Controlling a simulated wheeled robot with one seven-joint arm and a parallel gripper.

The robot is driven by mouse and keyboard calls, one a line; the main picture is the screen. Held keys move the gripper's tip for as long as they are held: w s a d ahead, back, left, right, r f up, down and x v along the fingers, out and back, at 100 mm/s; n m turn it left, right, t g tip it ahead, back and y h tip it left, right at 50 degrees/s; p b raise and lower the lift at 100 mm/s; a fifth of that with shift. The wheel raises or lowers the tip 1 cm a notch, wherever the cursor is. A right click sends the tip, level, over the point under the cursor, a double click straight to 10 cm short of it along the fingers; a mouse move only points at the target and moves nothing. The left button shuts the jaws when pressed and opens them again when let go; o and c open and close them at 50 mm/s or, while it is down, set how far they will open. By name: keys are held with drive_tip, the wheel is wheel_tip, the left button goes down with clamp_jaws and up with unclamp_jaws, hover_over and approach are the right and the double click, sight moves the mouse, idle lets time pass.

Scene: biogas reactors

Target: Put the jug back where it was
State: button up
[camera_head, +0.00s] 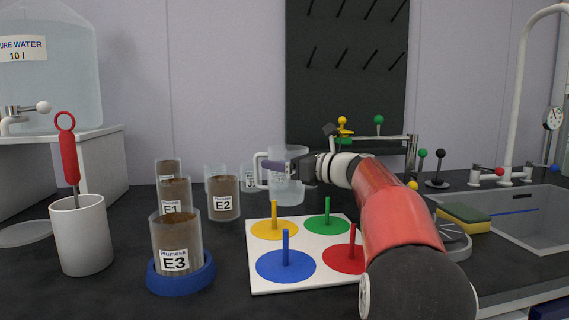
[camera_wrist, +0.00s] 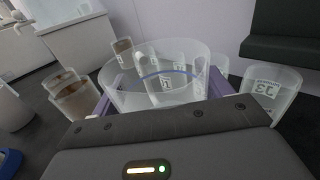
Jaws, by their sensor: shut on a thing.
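The jug (camera_head: 290,188) is clear, upright and looks empty, with its handle on the left. In the head view it is beyond the peg board. My gripper (camera_head: 274,166) comes from the right and is shut on the jug. In the wrist view the jug (camera_wrist: 155,72) sits between the two purple fingers, its round rim facing the camera. The jug's base is hidden in the wrist view. I cannot tell whether it touches the counter or hangs just above it.
Brown-filled beakers E2 (camera_head: 223,200) and E3 (camera_head: 175,245), the latter in a blue ring, stand left. Clear beakers (camera_head: 249,178) stand behind the jug. The white board (camera_head: 262,283) with coloured pegs lies in front. A water tank (camera_head: 50,80) is far left; a sink (camera_head: 525,215) is right.

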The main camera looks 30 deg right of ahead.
drive_tip(key=shift+f, duration=0.15)
drive_tip(key=o, duration=1.3)
drive_tip(key=shift+r, duration=0.25)
drive_tip(key=shift+s+d+f, duration=0.1)
drive_tip(key=shift+s+d, duration=0.1)
drive_tip(key=shift+s, duration=0.1)
drive_tip(key=v, duration=1.1)
drive_tip(key=shift+s, duration=0.2)
